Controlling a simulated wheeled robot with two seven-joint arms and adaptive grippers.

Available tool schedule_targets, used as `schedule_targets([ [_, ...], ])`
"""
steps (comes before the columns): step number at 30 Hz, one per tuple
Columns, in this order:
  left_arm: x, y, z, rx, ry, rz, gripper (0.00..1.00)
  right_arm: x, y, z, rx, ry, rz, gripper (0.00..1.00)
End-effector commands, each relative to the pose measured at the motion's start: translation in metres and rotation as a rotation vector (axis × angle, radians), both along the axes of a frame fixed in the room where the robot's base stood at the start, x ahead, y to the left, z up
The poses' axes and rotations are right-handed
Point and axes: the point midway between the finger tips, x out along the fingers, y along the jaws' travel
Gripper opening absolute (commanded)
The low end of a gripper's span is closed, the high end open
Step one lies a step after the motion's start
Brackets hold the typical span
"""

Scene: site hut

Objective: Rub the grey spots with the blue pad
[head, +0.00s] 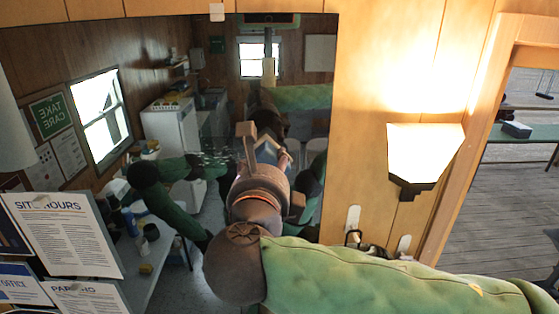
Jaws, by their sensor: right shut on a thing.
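My right gripper (266,161) reaches up from the bottom middle of the head view, at the end of my green padded arm. It is shut on the blue pad (267,152), of which only a small part shows between the fingers. Pale grey spots (214,159) show as a faint speckled patch left of the pad, on what looks like a large mirror or glass pane. The pad is to the right of these spots. I cannot tell whether it touches the surface. My left gripper is not in view.
A wall lamp (424,155) juts from the wood panel at right, beside a doorway. Printed notices (65,235) hang at lower left. Behind them a pale table (150,278) carries a blue can (130,222) and other small items. A white fridge (172,130) stands farther back.

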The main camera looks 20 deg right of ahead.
Motion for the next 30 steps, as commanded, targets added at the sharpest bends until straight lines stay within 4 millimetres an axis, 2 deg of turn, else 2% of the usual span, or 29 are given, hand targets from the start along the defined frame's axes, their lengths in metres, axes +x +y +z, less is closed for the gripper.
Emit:
schedule_targets([
  [8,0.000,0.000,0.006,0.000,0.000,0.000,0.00,0.003,0.009,0.001,0.000,0.000,0.000,0.26],
  [21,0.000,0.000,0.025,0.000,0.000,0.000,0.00,0.015,0.039,0.002,-0.001,0.000,0.001,0.26],
  [30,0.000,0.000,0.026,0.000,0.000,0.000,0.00,0.019,0.053,0.000,-0.001,0.000,0.002,0.26],
])
